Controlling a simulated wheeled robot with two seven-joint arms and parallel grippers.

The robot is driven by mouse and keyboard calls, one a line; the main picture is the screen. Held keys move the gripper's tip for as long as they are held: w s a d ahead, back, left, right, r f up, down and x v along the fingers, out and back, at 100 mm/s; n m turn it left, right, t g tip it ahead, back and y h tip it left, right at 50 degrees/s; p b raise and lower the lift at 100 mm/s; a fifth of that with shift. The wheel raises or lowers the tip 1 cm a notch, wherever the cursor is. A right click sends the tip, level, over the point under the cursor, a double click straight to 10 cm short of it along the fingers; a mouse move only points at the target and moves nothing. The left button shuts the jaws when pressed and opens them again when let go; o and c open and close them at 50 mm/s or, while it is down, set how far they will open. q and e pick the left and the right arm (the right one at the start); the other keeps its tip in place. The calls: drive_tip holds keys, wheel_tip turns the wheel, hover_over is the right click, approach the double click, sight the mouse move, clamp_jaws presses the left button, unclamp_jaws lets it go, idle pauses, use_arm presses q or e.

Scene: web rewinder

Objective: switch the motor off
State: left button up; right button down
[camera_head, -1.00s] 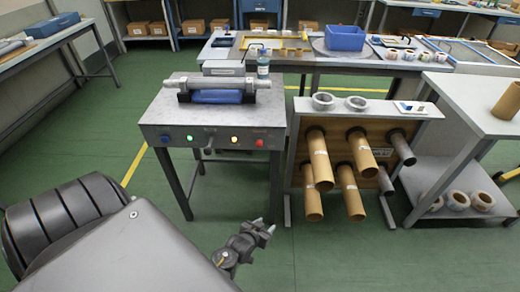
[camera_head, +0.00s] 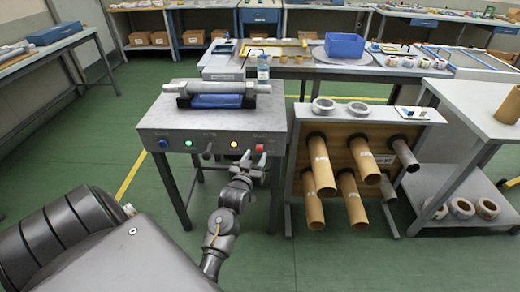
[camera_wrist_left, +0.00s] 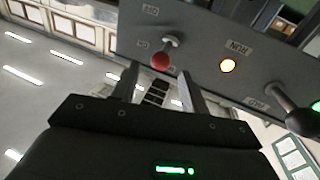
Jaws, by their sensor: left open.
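The rewinder's grey bench (camera_head: 215,115) has a control panel on its front face. My left gripper (camera_head: 255,161) is open and empty, just in front of the panel below the red button. Its fingers (camera_wrist_left: 160,82) point towards the button.
To the right, a rack (camera_head: 375,115) holds several brown tubes, close to my gripper's side. A grey table (camera_head: 470,100) stands further right. The green floor before the bench is clear apart from my arm.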

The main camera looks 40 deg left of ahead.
sight(258, 151)
use_arm(q)
drive_tip(key=shift+x, duration=2.7)
